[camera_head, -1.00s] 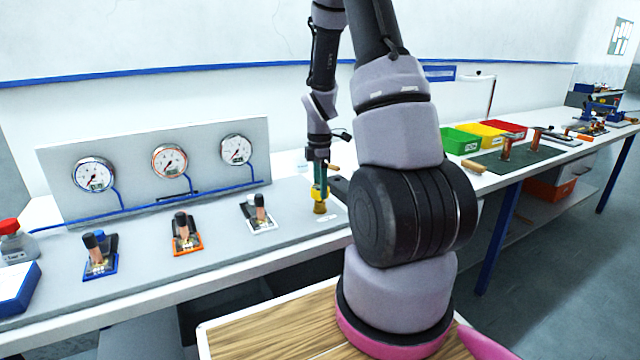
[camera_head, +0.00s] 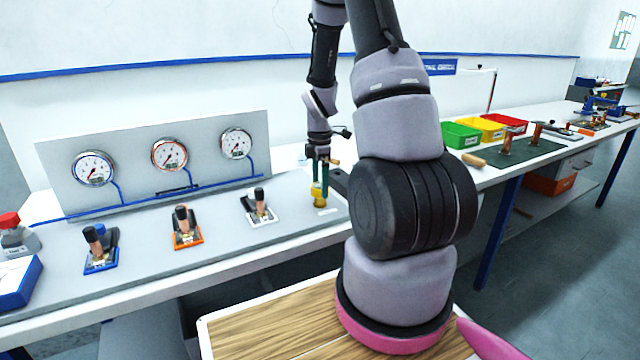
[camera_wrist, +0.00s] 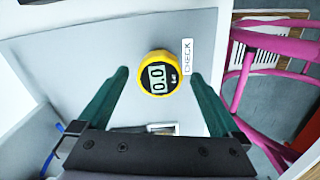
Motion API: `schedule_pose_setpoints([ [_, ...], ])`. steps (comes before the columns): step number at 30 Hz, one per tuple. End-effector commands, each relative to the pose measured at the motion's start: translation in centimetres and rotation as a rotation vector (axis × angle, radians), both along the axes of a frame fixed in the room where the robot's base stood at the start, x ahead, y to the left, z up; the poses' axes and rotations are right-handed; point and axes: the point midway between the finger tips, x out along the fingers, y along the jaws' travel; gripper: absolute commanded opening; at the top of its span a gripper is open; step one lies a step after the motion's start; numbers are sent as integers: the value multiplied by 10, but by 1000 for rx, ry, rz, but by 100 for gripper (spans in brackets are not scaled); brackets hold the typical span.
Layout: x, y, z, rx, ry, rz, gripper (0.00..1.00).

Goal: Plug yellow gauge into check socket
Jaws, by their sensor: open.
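The yellow gauge (camera_wrist: 160,74) shows in the wrist view with its round face up, reading 0.0. It stands beside the white CHECK label (camera_wrist: 187,57) on the grey panel. My gripper (camera_wrist: 160,92) is open, with a green finger on each side and the gauge a little beyond the tips, between their lines. In the head view the gauge (camera_head: 319,192) stands upright on the panel below my gripper (camera_head: 318,172). The check socket is hidden under the gauge, so I cannot tell how it is seated.
Three dial gauges stand on a board (camera_head: 60,200) at the left. Blue, orange (camera_head: 187,240) and white clamp stations stand before it. Green (camera_head: 461,136), yellow and red bins are farther right. A pink chair-like frame (camera_wrist: 270,70) shows at the wrist view's right.

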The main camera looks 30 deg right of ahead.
Motion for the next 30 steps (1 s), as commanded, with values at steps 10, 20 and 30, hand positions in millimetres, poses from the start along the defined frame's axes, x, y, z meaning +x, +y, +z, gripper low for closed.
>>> schedule_pose_setpoints([
  [10, 2, 0, 65, -1, -7, 0, 100],
  [20, 0, -1, 103, -1, -2, 0, 100],
  [30, 0, 0, 104, 0, -2, 0, 100],
])
